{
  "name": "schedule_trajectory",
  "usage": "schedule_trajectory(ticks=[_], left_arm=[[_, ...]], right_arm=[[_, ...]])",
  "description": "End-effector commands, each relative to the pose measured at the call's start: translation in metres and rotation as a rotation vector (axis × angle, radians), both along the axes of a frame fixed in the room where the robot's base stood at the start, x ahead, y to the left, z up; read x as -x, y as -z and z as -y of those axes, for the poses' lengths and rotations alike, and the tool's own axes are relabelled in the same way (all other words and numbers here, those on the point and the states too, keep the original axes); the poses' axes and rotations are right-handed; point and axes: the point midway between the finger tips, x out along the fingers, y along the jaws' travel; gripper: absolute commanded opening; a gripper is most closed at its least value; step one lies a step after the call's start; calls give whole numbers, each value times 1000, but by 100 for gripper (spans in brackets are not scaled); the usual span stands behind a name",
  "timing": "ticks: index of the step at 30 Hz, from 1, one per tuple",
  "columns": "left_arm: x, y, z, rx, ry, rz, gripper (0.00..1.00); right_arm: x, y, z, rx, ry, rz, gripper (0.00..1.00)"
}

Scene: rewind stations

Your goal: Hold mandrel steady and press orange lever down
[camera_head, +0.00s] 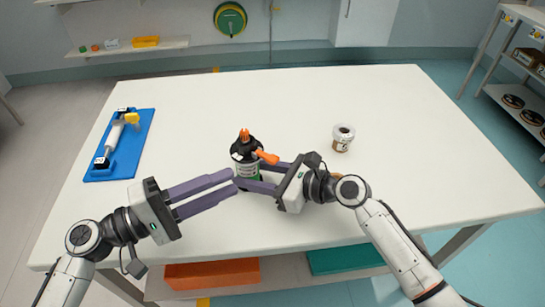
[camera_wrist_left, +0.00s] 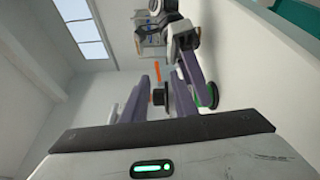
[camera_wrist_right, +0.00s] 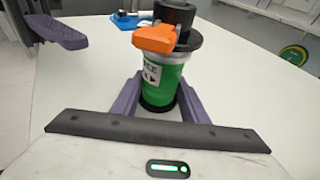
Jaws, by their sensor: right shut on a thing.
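A green cylinder (camera_wrist_right: 165,85) with a black top and a white label stands upright near the front middle of the table. It also shows in the head view (camera_head: 246,152). An orange lever (camera_wrist_right: 155,39) sticks out from its top and looks raised in the head view (camera_head: 266,157). My right gripper (camera_head: 251,178) is shut around the green cylinder's lower body. My left gripper (camera_head: 235,180) is open, its fingertips close to the cylinder's left side; contact cannot be told. A blue board (camera_head: 137,142) at the left holds a pale roller (camera_head: 115,137) with a yellow part.
A small labelled cup (camera_head: 342,138) stands on the white table (camera_head: 420,130), right of the green cylinder. The back of the table is clear. Orange (camera_head: 212,275) and teal (camera_head: 345,259) bins sit below the front edge.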

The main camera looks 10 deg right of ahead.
Motion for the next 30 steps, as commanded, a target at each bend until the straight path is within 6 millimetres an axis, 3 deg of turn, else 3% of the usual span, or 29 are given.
schedule_trajectory(ticks=[7,21,30], left_arm=[[-10,-6,11,52,-4,-27,26],[-43,-10,92,48,-3,-27,26],[-49,-10,107,45,-4,-26,26]], right_arm=[[0,0,0,-1,0,1,28],[0,0,0,-1,0,1,28],[0,0,0,0,1,0,28]])
